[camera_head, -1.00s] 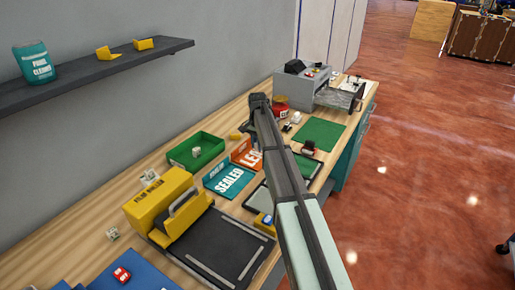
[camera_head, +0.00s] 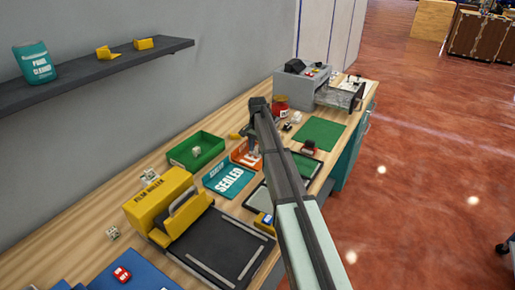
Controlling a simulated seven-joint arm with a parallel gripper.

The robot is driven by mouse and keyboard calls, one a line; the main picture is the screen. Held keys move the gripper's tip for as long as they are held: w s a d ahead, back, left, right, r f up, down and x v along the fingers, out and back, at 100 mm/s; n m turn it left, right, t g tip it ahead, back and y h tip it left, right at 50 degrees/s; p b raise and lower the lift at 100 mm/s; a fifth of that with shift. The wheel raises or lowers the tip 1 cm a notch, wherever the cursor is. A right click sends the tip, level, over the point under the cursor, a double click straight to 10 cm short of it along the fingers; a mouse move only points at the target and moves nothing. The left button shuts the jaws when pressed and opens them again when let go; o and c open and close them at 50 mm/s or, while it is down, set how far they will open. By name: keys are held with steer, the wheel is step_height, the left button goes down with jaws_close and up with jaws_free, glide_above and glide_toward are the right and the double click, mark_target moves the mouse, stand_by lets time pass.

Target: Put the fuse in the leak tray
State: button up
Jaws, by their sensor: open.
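The leak tray's orange sign (camera_head: 240,153) stands mid-bench, its lettering partly covered by my gripper and arm. My gripper (camera_head: 253,150) hangs below the end of my arm, in front of or above the orange sign. It is open, and no object is visible in it. I cannot pick out the fuse for certain; my arm hides part of the bench.
A yellow film sealer (camera_head: 160,200) is in front, a green bin (camera_head: 210,157) behind. A red-and-black object (camera_head: 308,146) stands beside my arm. A grey machine (camera_head: 303,85) and green mat (camera_head: 319,133) lie farther back.

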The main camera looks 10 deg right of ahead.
mark_target(258, 146)
steer(key=shift+r, duration=0.1)
step_height(258, 146, up, 12)
stand_by(0.5)
steer(key=shift+r, duration=0.1)
